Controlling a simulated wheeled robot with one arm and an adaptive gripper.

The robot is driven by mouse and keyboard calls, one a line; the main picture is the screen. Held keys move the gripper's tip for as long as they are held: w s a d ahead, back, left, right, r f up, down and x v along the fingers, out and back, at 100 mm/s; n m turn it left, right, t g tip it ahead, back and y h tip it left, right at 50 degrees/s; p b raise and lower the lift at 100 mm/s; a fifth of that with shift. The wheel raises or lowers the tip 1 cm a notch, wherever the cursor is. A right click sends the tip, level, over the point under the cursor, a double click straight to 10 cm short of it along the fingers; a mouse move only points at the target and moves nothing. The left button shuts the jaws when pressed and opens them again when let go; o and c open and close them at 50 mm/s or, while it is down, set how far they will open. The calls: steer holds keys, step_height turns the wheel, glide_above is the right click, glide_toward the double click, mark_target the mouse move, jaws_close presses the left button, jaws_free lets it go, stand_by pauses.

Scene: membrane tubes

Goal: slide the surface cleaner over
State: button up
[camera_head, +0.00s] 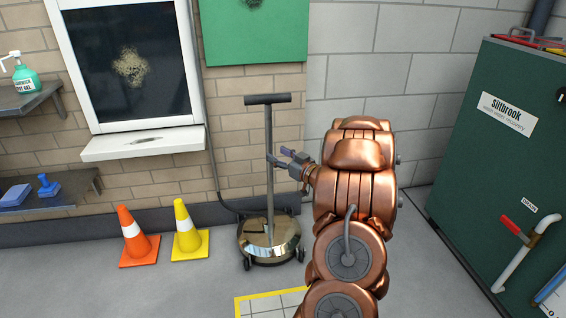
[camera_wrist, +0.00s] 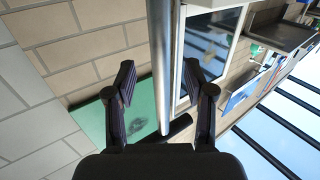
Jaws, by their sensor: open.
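The surface cleaner (camera_head: 268,240) stands upright on the floor by the brick wall, with a round shiny metal base, small dark wheels, a thin grey pole and a dark T-handle. My gripper (camera_head: 279,156) is open at about mid-height of the pole, with its fingertips at the pole's right side in the head view. In the wrist view my gripper (camera_wrist: 159,75) has one finger on either side of the pole (camera_wrist: 163,60), with gaps visible. The T-handle (camera_wrist: 172,130) shows there below the fingers. I cannot tell how deep the pole sits between the fingers.
An orange cone (camera_head: 137,240) and a yellow cone (camera_head: 187,235) stand left of the cleaner. A yellow-edged floor patch (camera_head: 262,303) lies in front. A green cabinet (camera_head: 480,150) stands at right. A window sill (camera_head: 145,143) and shelves (camera_head: 30,100) jut out at left.

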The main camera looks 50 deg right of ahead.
mark_target(269, 150)
steer(key=shift+w+d+b, duration=0.1)
steer(key=shift+w+b, duration=0.55)
steer(key=shift+w, duration=1.7)
jaws_close()
